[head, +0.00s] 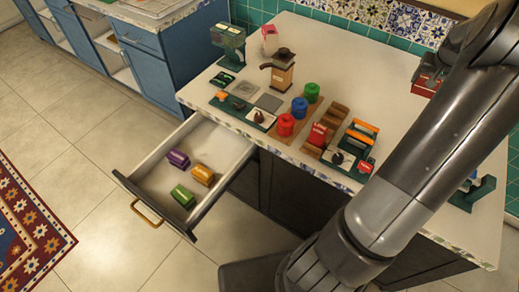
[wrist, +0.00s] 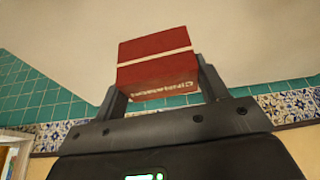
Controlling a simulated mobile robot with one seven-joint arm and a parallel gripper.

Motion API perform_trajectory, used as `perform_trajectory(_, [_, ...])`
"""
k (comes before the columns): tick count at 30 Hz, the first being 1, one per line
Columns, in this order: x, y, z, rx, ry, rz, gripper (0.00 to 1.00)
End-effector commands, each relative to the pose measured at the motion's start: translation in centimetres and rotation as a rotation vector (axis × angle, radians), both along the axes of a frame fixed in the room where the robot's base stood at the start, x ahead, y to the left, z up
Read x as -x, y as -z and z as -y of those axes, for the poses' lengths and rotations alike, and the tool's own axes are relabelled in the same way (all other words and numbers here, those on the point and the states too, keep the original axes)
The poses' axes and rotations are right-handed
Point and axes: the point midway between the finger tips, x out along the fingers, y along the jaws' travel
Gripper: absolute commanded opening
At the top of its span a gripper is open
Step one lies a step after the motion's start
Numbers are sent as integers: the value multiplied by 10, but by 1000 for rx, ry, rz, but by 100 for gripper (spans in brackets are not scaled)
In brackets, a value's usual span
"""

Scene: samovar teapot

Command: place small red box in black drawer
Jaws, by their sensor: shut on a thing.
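My gripper (wrist: 161,84) is shut on a red box (wrist: 155,48) with a white stripe and white lettering, and both fingers flank its lower part. The held box is seen against the ceiling and tiled wall in the wrist view. The open drawer (head: 148,202), with a dark front, pale inside and brass handle, juts out at the left of the counter. A purple box (head: 178,159), an orange box (head: 202,174) and a green box (head: 183,196) lie in it, spaced apart.
The counter (head: 365,75) holds a grinder (head: 282,70), a green machine (head: 229,45), red, blue and green canisters and small trays near its front edge. The drawer's left and front parts have bare floor.

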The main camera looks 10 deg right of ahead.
Motion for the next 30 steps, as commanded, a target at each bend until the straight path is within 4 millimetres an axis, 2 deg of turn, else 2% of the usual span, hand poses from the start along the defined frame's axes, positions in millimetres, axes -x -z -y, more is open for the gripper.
perform_trajectory(1, [-1,-15,0,4,-1,3,44])
perform_trajectory(3, [-11,-7,-13,-1,-5,-2,44])
perform_trajectory(11, [-46,-2,-57,0,-6,0,44])
perform_trajectory(21, [-97,6,-141,0,-1,0,44])
perform_trajectory(30, [-129,10,-218,1,8,-1,44])
